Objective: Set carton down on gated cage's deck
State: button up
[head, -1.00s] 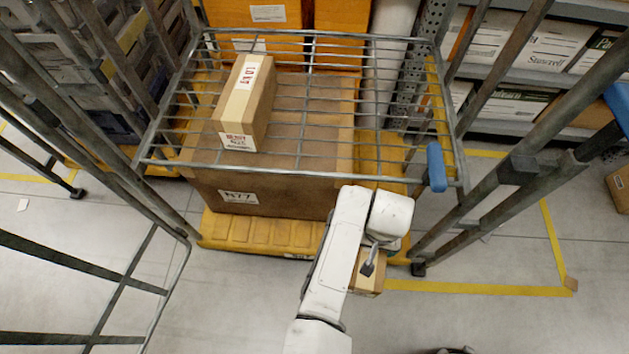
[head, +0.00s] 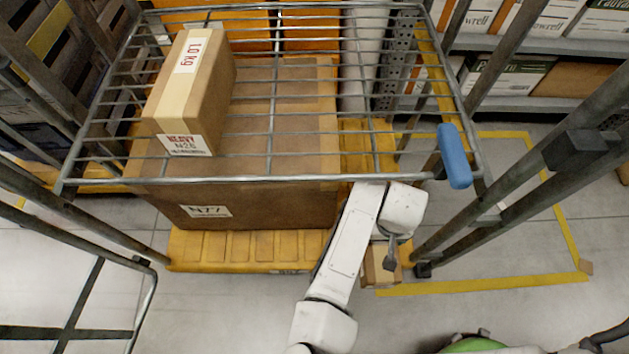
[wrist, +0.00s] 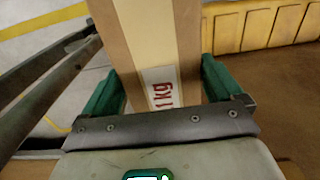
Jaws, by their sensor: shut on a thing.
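My gripper (wrist: 160,82) has its green fingers on both sides of a brown carton with a pale tape strip and a "1 kg" label (wrist: 158,35). In the head view this held carton (head: 380,268) shows partly behind my arm, low at the cage's front; the fingers are hidden there. The cage has a yellow deck (head: 250,248) at the bottom and a wire shelf (head: 310,178) above. A large brown box marked N77 (head: 280,210) stands on the deck's left and middle. The deck's right part is partly hidden by my arm and the shelf.
A long carton labelled 1.0 kg (head: 190,95) lies on the wire shelf. A blue handle (head: 454,157) sits at the shelf's front right corner. Grey cage bars (head: 540,165) flank the right, and an open gate frame (head: 75,310) the left. Racks with file boxes stand behind.

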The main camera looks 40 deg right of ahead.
jog(key=shift+r, duration=0.1)
jog(key=w+d+f+b, duration=0.1)
jog(key=w+d, duration=0.1)
jog(key=w+d+f+b, duration=0.1)
jog(key=w+d+f, duration=0.1)
jog(key=w+d+f+b, duration=0.1)
jog(key=w+d, duration=0.1)
jog(key=shift+w+d+f+b, duration=0.35)
jog(key=shift+f+b, duration=0.05)
jog(key=w+d+f+b, duration=0.3)
jog(key=f+b, duration=0.2)
jog(key=f, duration=0.3)
jog(key=shift+w, duration=0.25)
jog(key=shift+f, duration=0.2)
jog(key=o, duration=1.7)
jog(key=shift+f, duration=0.1)
